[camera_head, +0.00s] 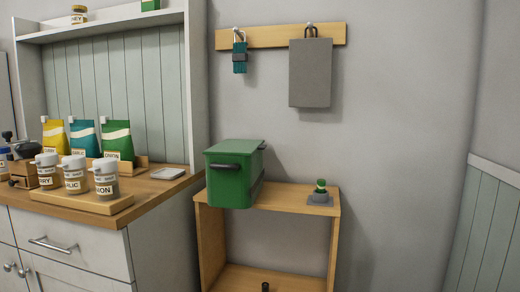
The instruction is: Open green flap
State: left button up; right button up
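A green box (229,177) stands on the right-hand wooden stand, at its left side. It has a dark handle (226,167) across its front face and a dark piece near its upper right edge. The green top (234,146) looks shut. I cannot tell which part of the box is the flap. Neither of my grippers is in view.
The wooden stand (290,197) also holds a small green-topped item (320,191) on a grey base. The counter (150,188) at left holds labelled jars (73,174) on a wooden tray and coloured bags (117,140). A grey board (310,73) hangs on the wall rail.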

aim_at(229, 147)
jog(key=i+j, duration=0.35)
jog(key=i+j+z, duration=0.1)
jog(key=z, duration=0.3)
jog(key=i+j+z, duration=0.1)
jog(key=z, duration=0.25)
jog(key=j+z, duration=0.15)
jog(key=z, duration=0.25)
jog(key=i, duration=0.05)
